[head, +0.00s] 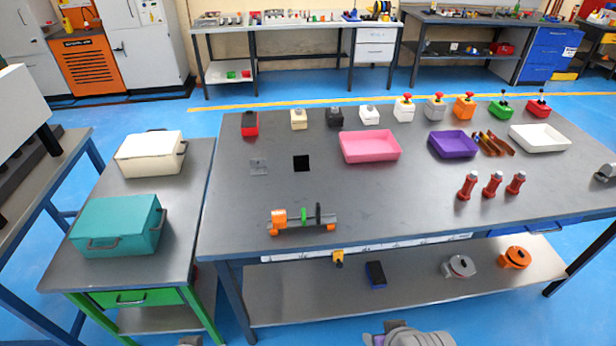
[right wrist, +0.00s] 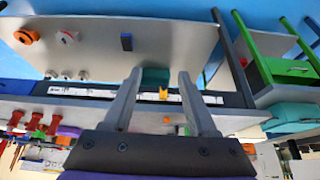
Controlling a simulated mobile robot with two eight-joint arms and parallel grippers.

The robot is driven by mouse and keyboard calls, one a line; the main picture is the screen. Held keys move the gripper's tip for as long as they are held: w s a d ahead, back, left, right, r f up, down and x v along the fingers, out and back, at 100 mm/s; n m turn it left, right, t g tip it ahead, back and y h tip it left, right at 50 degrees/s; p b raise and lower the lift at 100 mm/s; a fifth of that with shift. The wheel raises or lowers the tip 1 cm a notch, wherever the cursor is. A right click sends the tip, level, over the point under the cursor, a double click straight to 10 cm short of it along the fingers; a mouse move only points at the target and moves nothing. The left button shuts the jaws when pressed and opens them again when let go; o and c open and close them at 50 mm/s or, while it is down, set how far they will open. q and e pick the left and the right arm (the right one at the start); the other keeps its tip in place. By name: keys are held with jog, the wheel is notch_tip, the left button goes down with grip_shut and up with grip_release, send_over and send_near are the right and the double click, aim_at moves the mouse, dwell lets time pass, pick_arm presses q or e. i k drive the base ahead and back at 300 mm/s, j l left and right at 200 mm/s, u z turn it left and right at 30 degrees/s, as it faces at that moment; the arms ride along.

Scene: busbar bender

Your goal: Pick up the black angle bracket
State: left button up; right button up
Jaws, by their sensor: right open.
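The black angle bracket (head: 303,163) shows in the head view as a small, very dark square on the grey table, left of the pink tray. Its shape is hard to make out against the dark surface. A similar grey bracket (head: 258,167) lies just left of it. My right gripper (right wrist: 158,77) shows in the right wrist view with its two fingers apart and nothing held between them. That view appears upside down and faces the table's front edge and lower shelf; I cannot make out the black bracket there. I do not see my left gripper.
A pink tray (head: 370,147), a purple tray (head: 453,145) and a white tray (head: 540,138) stand on the table (head: 400,200). The table around the bracket is mostly clear.

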aim_at(300, 163)
jog(key=i+l+u, duration=1.05)
jog(key=l+u, duration=0.25)
jog(key=l, duration=0.1)
